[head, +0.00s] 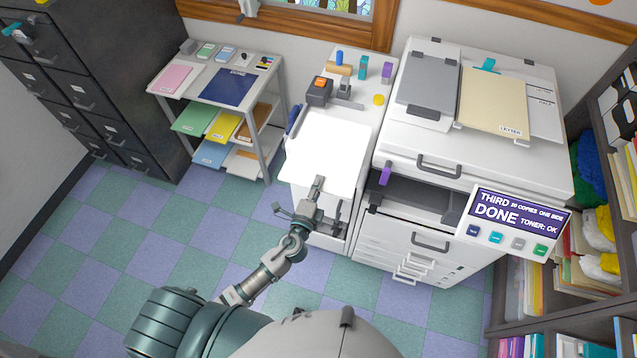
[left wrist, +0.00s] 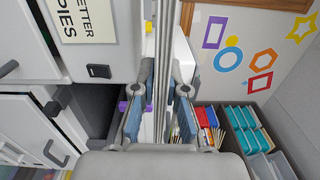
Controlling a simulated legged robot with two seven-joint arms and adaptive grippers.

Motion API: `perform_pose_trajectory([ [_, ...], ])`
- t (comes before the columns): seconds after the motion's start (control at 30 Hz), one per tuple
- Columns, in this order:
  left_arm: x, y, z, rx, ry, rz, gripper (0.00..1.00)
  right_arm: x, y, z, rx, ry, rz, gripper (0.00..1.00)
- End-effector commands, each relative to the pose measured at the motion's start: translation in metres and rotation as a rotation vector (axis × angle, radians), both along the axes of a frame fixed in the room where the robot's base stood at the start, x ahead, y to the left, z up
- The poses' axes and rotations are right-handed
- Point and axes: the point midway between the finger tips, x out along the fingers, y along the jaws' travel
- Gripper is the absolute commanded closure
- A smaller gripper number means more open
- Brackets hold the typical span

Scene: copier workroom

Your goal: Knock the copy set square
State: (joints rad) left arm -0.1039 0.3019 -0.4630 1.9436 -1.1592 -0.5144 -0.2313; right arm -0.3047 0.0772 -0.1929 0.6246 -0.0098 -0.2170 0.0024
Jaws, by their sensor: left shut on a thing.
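The copy set, a white paper stack (head: 325,155), shows as a bright blank face over the low counter left of the copier. My left gripper (head: 312,197) is shut on its near edge. In the left wrist view the stack (left wrist: 163,60) runs edge-on up from between the two fingers of the left gripper (left wrist: 160,105). Its edge shows as several parallel pale and grey strips. I cannot tell whether its lower edge touches the counter. The copier (head: 465,165) stands just right of it. My right gripper is not in view.
The copier's panel (head: 515,222) reads DONE. On the counter's back part stand an orange-topped dark device (head: 319,91) and a purple item (head: 386,70). A paper cart (head: 215,90) stands left. Shelves (head: 590,190) stand at the right. The tiled floor (head: 130,235) is open at the left.

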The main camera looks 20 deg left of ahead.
Motion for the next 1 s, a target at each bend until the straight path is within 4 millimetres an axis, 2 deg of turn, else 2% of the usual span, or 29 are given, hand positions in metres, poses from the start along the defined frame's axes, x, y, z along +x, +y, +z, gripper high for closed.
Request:
perform_pose_trajectory([
  [0.47,0.007,-0.002,-0.004,0.002,-0.001,0.000,1.00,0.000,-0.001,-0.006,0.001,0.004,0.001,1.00],
  [1.0,0.054,0.002,-0.037,0.001,-0.002,-0.001,1.00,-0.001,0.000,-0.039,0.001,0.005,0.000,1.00],
])
